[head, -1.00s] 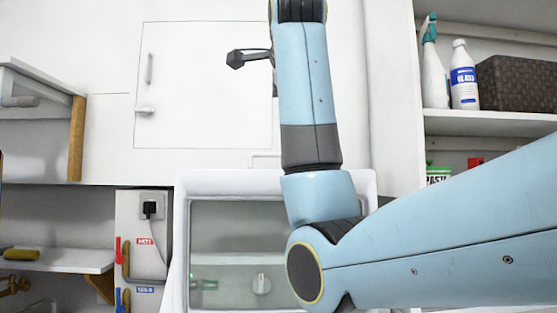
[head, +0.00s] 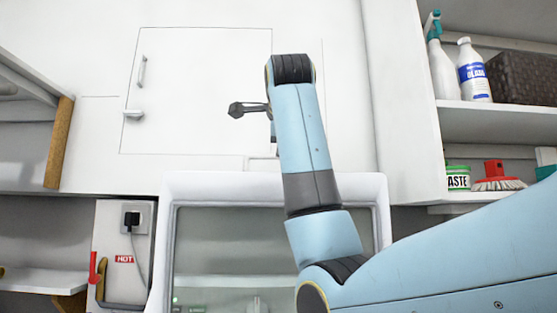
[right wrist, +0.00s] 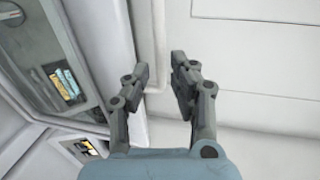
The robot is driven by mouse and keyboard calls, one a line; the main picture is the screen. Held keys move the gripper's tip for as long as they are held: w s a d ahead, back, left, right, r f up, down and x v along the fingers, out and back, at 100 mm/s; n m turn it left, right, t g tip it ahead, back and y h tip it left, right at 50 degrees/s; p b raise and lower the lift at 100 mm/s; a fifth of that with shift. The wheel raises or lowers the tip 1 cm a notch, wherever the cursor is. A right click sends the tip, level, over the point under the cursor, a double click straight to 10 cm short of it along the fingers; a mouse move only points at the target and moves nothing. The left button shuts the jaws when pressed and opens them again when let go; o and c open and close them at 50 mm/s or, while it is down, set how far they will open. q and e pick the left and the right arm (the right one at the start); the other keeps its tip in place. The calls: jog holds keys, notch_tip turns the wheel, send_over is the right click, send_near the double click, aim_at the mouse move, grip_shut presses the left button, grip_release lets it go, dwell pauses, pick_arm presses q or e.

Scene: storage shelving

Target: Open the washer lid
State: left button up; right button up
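The washer lid (head: 196,187) is a white frame around a glass window (head: 231,251), low in the middle of the head view. It stands raised, and a knob and small green lights show dimly through the glass. My right gripper (head: 236,109) is above the lid in the head view, seen side-on in front of the white wall. In the right wrist view the two fingers of my right gripper (right wrist: 160,75) are apart with nothing between them. The lid's white frame (right wrist: 115,40) runs past their left side; I see no clear contact. My left gripper is out of view.
A wall cabinet door (head: 180,90) is behind my right gripper. Shelves at right hold a spray bottle (head: 443,75), a white bottle (head: 473,72), a dark basket (head: 525,78) and a red brush (head: 497,175). A wall socket (head: 130,216) is left of the lid.

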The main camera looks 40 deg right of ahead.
jog(key=x, duration=0.7)
jog(key=shift+w+d+p, duration=0.1)
jog(key=shift+p, duration=0.3)
jog(key=shift+c, duration=0.2)
grip_shut()
jog(key=shift+f, duration=0.1)
